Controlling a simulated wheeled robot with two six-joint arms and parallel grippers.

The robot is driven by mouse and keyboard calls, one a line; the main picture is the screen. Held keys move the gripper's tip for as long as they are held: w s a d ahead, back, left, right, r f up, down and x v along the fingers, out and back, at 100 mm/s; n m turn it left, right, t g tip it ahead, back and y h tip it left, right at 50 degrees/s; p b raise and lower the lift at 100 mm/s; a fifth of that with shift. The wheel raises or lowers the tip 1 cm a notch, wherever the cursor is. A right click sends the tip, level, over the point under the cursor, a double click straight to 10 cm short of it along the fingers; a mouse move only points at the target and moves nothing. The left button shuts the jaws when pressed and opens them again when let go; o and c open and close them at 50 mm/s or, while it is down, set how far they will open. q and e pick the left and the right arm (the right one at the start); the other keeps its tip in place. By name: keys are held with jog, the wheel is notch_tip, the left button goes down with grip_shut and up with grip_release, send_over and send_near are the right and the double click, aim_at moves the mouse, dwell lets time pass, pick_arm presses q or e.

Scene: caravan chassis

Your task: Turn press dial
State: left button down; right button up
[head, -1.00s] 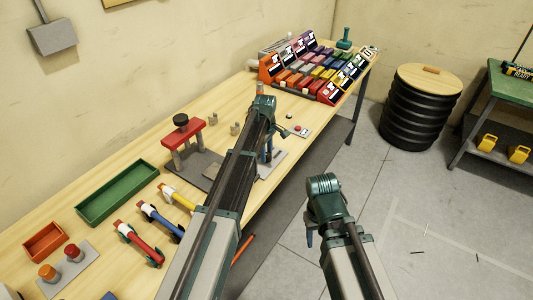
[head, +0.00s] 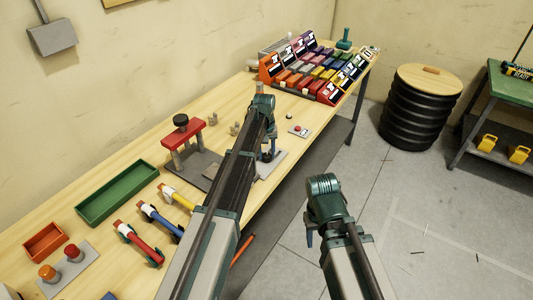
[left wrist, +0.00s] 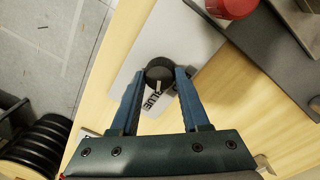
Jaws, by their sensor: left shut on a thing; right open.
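The black press dial (left wrist: 160,70) sits on a pale grey plate (left wrist: 192,40) with dark lettering that reads "BLUE". My left gripper (left wrist: 162,76) is shut on the dial, one blue finger on each side of it. In the head view the left gripper (head: 267,154) points down over the plate (head: 277,161), and the dial is mostly hidden there. My right gripper (head: 309,240) is open and empty, off the table's front edge.
A red press frame (head: 186,137) with a black knob stands left of the left arm. A small plate with a red button (head: 298,130) lies to the right. A green tray (head: 118,194), colored tools and bins (head: 318,72) share the table.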

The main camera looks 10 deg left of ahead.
aim_at(266, 154)
pick_arm(q)
jog(key=m, duration=0.5)
jog(key=shift+m, duration=0.3)
jog(key=m, duration=0.5)
jog(key=shift+m, duration=0.3)
jog(key=shift+d, duration=0.1)
jog(key=shift+c, duration=1.9)
grip_release()
notch_tip(266, 154, up, 14)
jog(key=p, duration=1.3)
jog(key=shift+w+a+p, duration=0.2)
jog(key=shift+p, duration=0.2)
